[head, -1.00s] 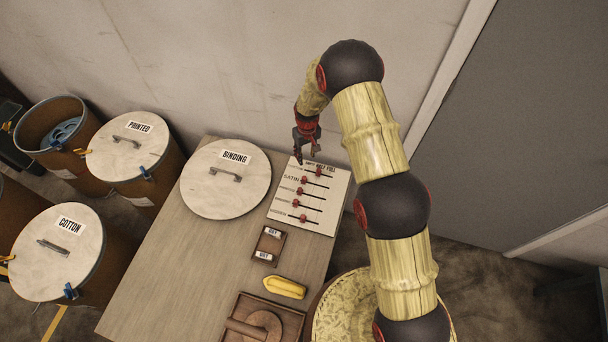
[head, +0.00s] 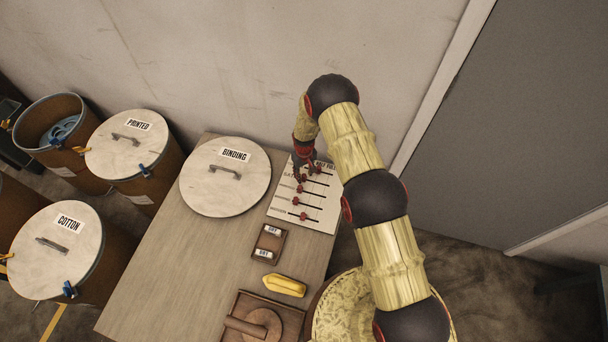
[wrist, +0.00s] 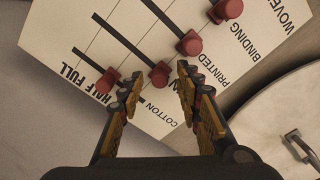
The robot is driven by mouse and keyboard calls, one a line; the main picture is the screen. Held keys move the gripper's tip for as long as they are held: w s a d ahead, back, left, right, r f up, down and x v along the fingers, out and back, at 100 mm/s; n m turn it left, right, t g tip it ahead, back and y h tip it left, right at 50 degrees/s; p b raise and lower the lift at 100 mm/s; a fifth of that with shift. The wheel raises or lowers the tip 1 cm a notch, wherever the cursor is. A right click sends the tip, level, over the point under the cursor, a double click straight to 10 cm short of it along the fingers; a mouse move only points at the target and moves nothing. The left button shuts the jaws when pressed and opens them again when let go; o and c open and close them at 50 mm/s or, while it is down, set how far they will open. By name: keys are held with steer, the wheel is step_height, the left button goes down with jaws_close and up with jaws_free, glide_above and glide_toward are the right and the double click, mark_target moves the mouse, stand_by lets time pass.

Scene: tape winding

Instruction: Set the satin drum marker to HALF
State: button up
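The marker board (head: 320,221) lies on the table with several rows of red knobs on dark slots. In the wrist view, the knob that I take for the satin marker (wrist: 160,72) is in the second row, near the label end of its slot. Its label is hidden behind a finger. The neighbouring first-row knob (wrist: 107,80), by the COTTON label, stands close to the HALF heading. My gripper (wrist: 160,82) is open above the board, its fingertips on either side of the second-row knob with gaps showing. In the head view my gripper (head: 306,170) covers part of the upper rows.
The round BINDING lid (head: 225,195) is just left of the board. A small brown label holder (head: 269,243), a yellow object (head: 285,286) and a wooden tool (head: 262,320) lie toward the front. The wall rises behind the table.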

steer(key=shift+f, duration=0.1)
steer(key=shift+c, duration=0.9)
jaws_close()
